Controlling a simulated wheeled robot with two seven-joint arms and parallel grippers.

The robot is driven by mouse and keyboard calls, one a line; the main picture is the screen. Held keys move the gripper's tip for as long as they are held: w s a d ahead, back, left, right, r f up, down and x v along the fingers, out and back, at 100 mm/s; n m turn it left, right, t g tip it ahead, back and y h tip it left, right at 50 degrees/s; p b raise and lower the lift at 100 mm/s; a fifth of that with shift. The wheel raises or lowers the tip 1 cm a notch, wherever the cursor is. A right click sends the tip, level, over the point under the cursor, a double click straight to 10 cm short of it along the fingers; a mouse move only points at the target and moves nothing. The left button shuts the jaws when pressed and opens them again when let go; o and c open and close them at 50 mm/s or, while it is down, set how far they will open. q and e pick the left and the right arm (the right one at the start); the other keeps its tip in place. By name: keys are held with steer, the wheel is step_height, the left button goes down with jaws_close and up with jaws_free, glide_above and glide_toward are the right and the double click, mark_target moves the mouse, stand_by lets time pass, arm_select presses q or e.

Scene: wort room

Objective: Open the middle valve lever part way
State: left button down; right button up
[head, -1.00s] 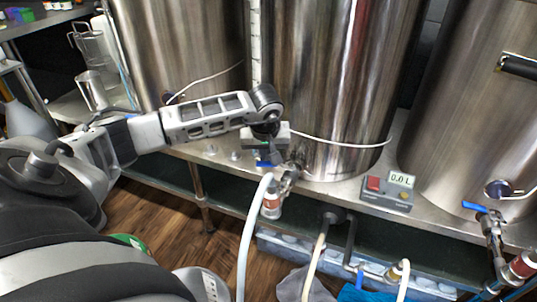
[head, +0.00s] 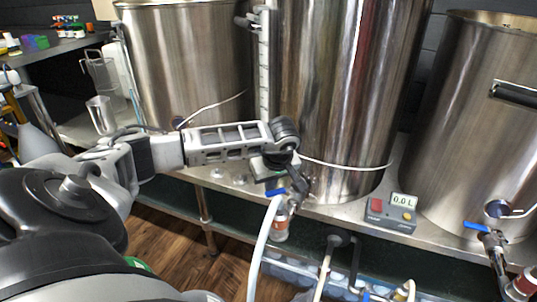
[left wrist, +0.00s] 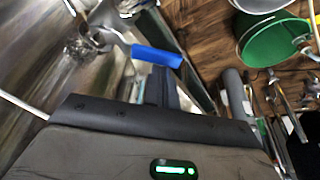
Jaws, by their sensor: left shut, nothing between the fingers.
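The middle kettle (head: 325,95) is a tall steel vessel. Its valve, with a hose coupling (head: 281,225) and a white hose, sits low at its front left. The blue valve lever (head: 275,192) points left in the head view. My left gripper (head: 277,182) is shut and empty, close by the lever; whether they touch cannot be told. In the left wrist view the blue lever (left wrist: 157,56) lies just beyond the dark fingers, which partly hide the scene below it. My right gripper is not in view.
A second kettle (head: 180,65) stands left and a third (head: 475,130) right, with its own blue lever (head: 477,226). A control box (head: 391,214) reading 0.0 L sits on the steel bench. In the left wrist view, a green bucket (left wrist: 277,40) stands on the wooden floor.

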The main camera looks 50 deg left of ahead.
arm_select(q)
steer(key=shift+d, duration=0.4)
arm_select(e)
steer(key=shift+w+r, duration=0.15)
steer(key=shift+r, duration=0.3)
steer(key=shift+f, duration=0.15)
